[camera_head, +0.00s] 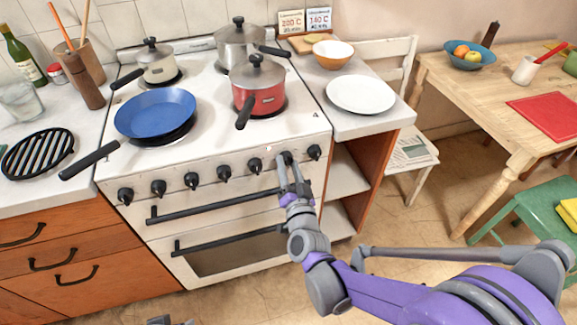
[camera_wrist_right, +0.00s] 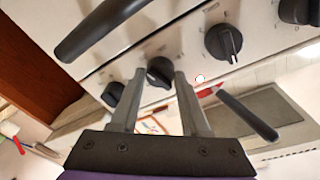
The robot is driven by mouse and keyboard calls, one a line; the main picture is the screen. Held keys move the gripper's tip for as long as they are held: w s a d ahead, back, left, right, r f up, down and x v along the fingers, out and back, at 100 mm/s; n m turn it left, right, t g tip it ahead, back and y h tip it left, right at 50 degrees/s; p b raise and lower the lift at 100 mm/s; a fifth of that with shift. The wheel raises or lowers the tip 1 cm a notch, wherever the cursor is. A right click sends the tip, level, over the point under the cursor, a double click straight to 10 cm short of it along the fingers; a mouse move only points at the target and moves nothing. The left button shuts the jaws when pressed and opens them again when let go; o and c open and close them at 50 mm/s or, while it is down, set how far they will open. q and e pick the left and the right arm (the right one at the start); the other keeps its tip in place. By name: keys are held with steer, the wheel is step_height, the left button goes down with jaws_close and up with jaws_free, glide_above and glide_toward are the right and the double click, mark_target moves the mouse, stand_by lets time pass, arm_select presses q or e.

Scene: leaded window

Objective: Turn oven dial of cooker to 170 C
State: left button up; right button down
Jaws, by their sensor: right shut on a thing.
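The white cooker (camera_head: 215,212) has a row of black dials along its front panel. My right gripper (camera_head: 287,163) is at the dial second from the right end, with its fingers pointing at the panel. In the right wrist view this dial (camera_wrist_right: 160,72) sits between the two fingertips of the gripper (camera_wrist_right: 157,76), which is shut on it. The dial's scale marks are too small or hidden to read. A grey part at the bottom edge of the head view may be my left gripper (camera_head: 172,321); its jaws are not clear.
Neighbouring dials (camera_head: 315,152) and (camera_head: 254,165) stand close on both sides. The black oven handle (camera_head: 215,206) runs below. A red pan (camera_head: 259,88) and blue frying pan (camera_head: 155,112) are on the hob. Two cards with temperatures (camera_head: 305,20) stand behind.

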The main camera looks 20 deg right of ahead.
steer(key=shift+c, duration=2)
jaws_free()
steer(key=s, duration=1)
steer(key=shift+s+a+f, duration=0.2)
steer(key=shift+s+a, duration=0.2)
